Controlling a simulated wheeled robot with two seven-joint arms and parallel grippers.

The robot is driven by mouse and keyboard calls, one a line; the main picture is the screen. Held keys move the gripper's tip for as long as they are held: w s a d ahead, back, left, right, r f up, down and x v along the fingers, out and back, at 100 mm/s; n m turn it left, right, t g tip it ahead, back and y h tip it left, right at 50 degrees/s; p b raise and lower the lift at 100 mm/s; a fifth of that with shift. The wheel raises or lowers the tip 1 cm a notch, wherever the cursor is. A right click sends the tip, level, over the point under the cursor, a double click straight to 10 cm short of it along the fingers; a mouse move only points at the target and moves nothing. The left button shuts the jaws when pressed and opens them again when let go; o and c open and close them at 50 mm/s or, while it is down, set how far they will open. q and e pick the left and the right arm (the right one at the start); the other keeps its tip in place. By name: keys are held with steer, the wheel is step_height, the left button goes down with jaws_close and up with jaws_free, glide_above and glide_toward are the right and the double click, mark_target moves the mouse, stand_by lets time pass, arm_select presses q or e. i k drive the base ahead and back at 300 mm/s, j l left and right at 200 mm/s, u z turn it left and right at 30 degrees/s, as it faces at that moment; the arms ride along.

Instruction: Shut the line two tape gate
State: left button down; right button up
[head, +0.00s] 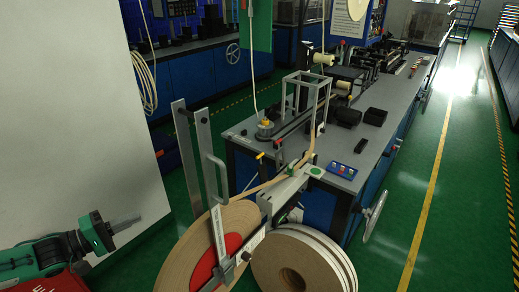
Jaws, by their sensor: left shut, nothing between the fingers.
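A large tan tape reel (185,248) with a red centre stands upright at the lower middle. Tape runs up from it toward the blue machine bench. A flat metal bar with a latch-like end (219,232) crosses its front. Behind the reel stand a tall metal plate (187,155) and an upright handle (209,170), which look like parts of the tape gate; I cannot tell whether it is open. No line number is readable. My left gripper (138,219) is at the lower left, shut and empty, left of the reel and apart from it. My right gripper is out of view.
A second, paler reel (300,262) stands on the right of the first. The grey-topped machine bench (330,160) extends behind, with a button box (342,170) and a handwheel (376,215). A pale panel (70,130) fills the left. Green floor is clear at right.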

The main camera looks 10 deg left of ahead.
mark_target(262, 169)
steer(key=i+l, duration=0.75)
steer(key=i, duration=0.1)
